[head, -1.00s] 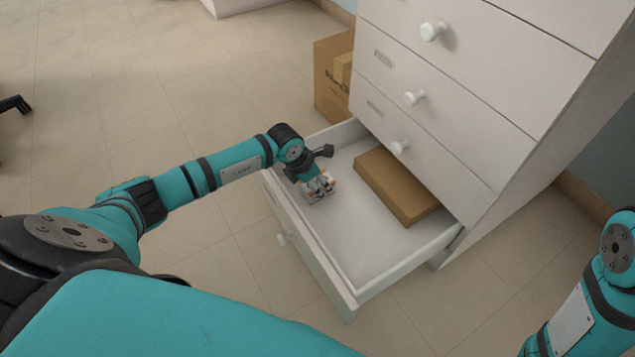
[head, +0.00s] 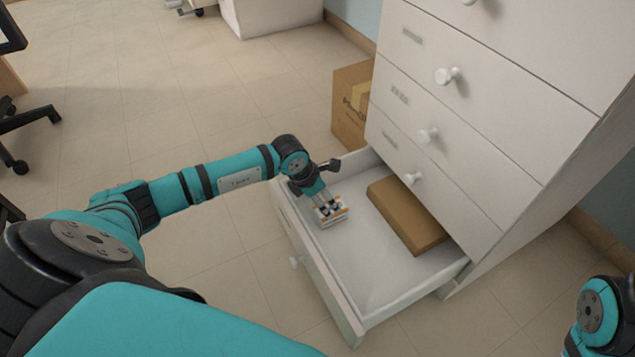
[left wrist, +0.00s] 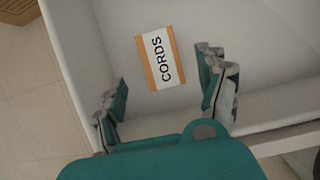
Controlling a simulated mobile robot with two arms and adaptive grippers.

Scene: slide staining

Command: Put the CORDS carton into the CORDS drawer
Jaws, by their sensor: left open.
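The CORDS carton (left wrist: 160,57) is small, white and orange, with its CORDS label facing up in the left wrist view. It lies on the floor of the open bottom drawer (head: 375,280), near the drawer's left side in the head view. My left gripper (left wrist: 164,78) is open, with its fingers spread to either side below the carton and clear space around the label. In the head view the left gripper (head: 327,206) is down inside the drawer, right over the carton, and partly hides it. My right gripper is out of view; only part of the right arm shows.
A flat brown box (head: 407,215) lies in the back of the drawer. The white cabinet (head: 490,130) rises behind, with closed drawers above. A cardboard box (head: 349,115) stands on the floor beside it.

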